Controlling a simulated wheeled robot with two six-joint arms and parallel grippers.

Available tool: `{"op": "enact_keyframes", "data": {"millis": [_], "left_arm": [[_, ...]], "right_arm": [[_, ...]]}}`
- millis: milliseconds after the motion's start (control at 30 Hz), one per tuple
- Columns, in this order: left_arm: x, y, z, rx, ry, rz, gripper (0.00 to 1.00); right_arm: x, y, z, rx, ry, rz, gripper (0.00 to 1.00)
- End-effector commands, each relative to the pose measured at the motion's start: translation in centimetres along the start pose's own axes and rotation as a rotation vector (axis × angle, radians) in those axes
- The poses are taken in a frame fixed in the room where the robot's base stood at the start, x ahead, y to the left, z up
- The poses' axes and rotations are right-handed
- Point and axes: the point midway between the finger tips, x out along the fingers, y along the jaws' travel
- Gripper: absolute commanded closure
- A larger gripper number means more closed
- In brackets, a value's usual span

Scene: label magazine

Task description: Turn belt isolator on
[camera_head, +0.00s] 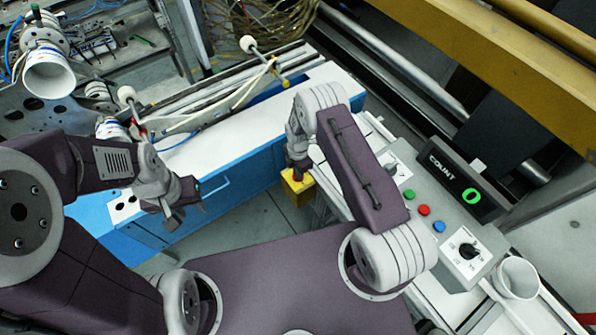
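A yellow box (298,191) with a dark reddish part on top sits low beside the blue cabinet; it looks like the isolator, but its handle position is hidden. My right gripper (297,170) points down right over it. Its fingertips overlap the dark reddish part, and I cannot tell whether they grip it. My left gripper (183,208) hangs in front of the blue cabinet at the left, away from the yellow box. Its fingers look apart with nothing between them.
A control console (440,215) at right has a count display (455,187) showing 0, green, red and blue buttons, and a black rotary knob (468,250). A white cup-like roll (517,278) is beside it. The blue cabinet (235,180) stands ahead; grey floor lies between.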

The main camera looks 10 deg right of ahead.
Motion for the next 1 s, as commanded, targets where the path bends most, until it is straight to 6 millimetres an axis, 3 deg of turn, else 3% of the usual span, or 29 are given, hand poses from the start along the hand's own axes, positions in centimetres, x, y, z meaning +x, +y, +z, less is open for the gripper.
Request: {"op": "enact_keyframes", "data": {"millis": [367, 1000], "left_arm": [[0.9, 0.0, 0.1, 0.000, 0.000, 0.000, 0.64], [4.5, -0.1, 0.5, 0.000, 0.000, 0.000, 0.64]], "right_arm": [[0.2, 0.0, 0.0, 0.085, 0.000, 0.000, 1.00], [0.2, 0.1, 0.0, 0.655, 0.000, 0.002, 1.00]]}}
